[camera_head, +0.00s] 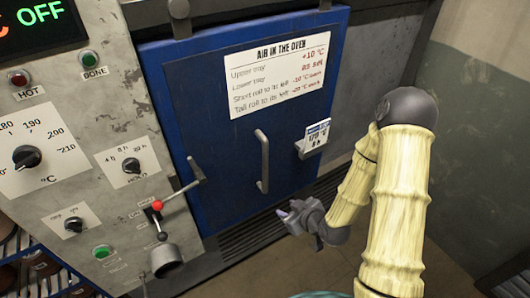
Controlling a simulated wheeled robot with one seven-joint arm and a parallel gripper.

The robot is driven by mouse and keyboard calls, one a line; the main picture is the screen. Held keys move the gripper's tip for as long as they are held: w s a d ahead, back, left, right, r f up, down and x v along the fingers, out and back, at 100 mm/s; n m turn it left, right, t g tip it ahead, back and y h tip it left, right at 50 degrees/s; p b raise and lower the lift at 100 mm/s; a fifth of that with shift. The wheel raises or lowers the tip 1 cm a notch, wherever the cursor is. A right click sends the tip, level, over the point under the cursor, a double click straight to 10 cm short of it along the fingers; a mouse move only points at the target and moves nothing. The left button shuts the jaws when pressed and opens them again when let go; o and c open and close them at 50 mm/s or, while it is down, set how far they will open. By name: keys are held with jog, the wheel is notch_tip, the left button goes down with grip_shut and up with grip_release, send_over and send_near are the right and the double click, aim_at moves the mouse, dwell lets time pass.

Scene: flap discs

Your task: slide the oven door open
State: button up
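The blue oven door (215,135) stands upright and covers the oven front; no opening into the oven shows. A grey vertical bar handle (263,160) is fixed to the door, right of its middle. My gripper (287,212) is below and slightly right of the handle, apart from it in the picture. Its fingers are small and seen at an angle, so I cannot tell whether they are open, and nothing is clearly visible between them. My arm, in cream sleeves, comes from the lower right.
Left is a grey control panel (100,120) with knobs, lamps and a display (40,25) reading OFF. A red-knobbed lever (157,206) juts out near the door's lower left. A small card holder (313,140) sticks out on the door's right. A white notice (280,73) is above.

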notch_tip(320, 180, up, 6)
jog(key=a+m+t+p, duration=0.1)
jog(key=m+t+p, duration=0.3)
jog(key=t, duration=0.4)
jog(key=shift+s+r+y, duration=0.15)
jog(key=shift+s+y, duration=0.2)
jog(key=shift+y, duration=0.05)
jog(key=shift+a, duration=0.1)
jog(key=b+x, duration=0.8)
jog(key=b, duration=0.6)
jog(key=shift+w+f, duration=0.2)
